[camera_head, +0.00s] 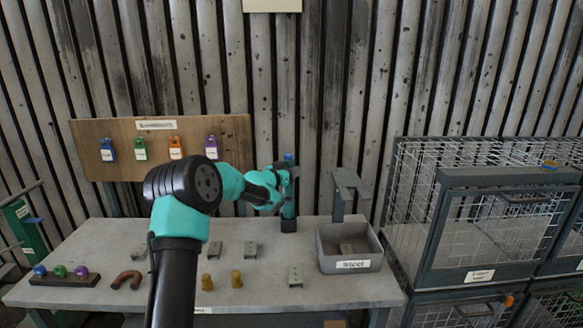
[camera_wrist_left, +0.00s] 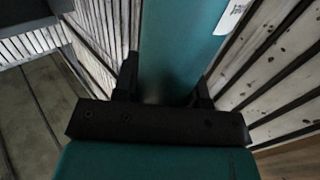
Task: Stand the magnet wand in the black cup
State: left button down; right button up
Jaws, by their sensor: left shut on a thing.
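The magnet wand (camera_head: 289,206) is a teal upright shaft with a blue top, at the back middle of the bench. My left gripper (camera_head: 290,173) is shut on its upper part. In the left wrist view the wand's teal shaft (camera_wrist_left: 182,45) runs between the two dark fingers of the left gripper (camera_wrist_left: 165,88). The black cup (camera_head: 288,226) stands on the bench directly below the wand. The wand's lower end meets the cup's top in the picture; I cannot tell whether it is inside or just above. My right gripper is not in view.
A grey bin (camera_head: 350,265) marked steel stands right of the cup, with a grey bracket stand (camera_head: 346,190) behind it. Several small metal pieces, two brass pieces (camera_head: 237,279) and a brown horseshoe (camera_head: 127,280) lie on the bench (camera_head: 255,300). Wire cages (camera_head: 450,220) stand at right.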

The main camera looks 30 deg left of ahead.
pick_arm(q)
jog(key=shift+f, duration=2.6)
jog(key=c, duration=0.6)
grip_release()
jog(key=shift+f, duration=0.1)
jog(key=v, duration=1.7)
jog(key=shift+s, duration=0.2)
